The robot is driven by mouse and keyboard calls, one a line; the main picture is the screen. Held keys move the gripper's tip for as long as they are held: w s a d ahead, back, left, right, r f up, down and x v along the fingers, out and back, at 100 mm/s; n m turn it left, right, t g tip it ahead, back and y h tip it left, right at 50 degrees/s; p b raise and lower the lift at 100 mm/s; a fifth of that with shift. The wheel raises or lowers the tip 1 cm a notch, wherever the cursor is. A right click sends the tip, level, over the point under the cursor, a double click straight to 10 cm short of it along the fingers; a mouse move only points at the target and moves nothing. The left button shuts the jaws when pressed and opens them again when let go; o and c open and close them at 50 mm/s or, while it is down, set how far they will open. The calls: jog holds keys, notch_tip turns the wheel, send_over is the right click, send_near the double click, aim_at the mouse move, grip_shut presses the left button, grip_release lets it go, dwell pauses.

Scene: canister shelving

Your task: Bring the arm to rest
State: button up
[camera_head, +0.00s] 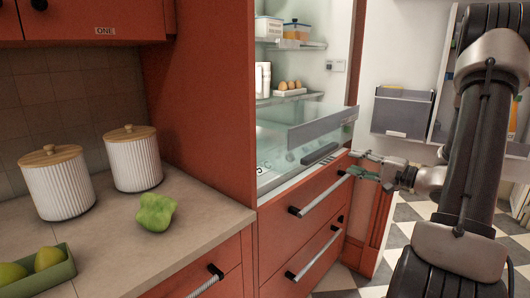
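My gripper (352,164) is at the right of centre, in front of the open fridge and beside the glass drawer's front corner. Its two fingers look spread apart with nothing between them. My arm (480,150) reaches in from the right edge and is bent, with the wrist pointing left. Two white ribbed canisters with wooden lids stand upright on the counter, one nearer (58,187) and one farther back (133,163).
The counter (185,235) holds a green pepper-like item (156,212) and a green tray (45,280) with green fruit. The fridge's glass drawer (320,127) is pulled out. Red drawers (310,205) with bar handles are below. The fridge door (403,112) stands open behind my arm. Checkered floor shows at right.

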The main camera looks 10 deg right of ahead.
jog(key=s+a+f+g+h, duration=0.1)
jog(key=s+a+f+g, duration=0.2)
jog(key=s+g, duration=0.5)
jog(key=s+a+f+g+h, duration=0.1)
jog(key=s+a+f+g, duration=0.3)
jog(key=s, duration=0.8)
jog(key=s+d+r+n+g+h, duration=0.2)
jog(key=s+d+r+n+h, duration=0.1)
jog(key=s+r+n+h, duration=0.3)
jog(key=w+a+r+n+t+h, duration=0.1)
jog(key=a+r+n+t+h, duration=0.1)
jog(key=r, duration=0.6)
jog(key=a+n+t, duration=0.1)
jog(key=a+n, duration=0.1)
jog(key=shift+a+n+t+h, duration=0.3)
jog(key=shift+n+t, duration=0.1)
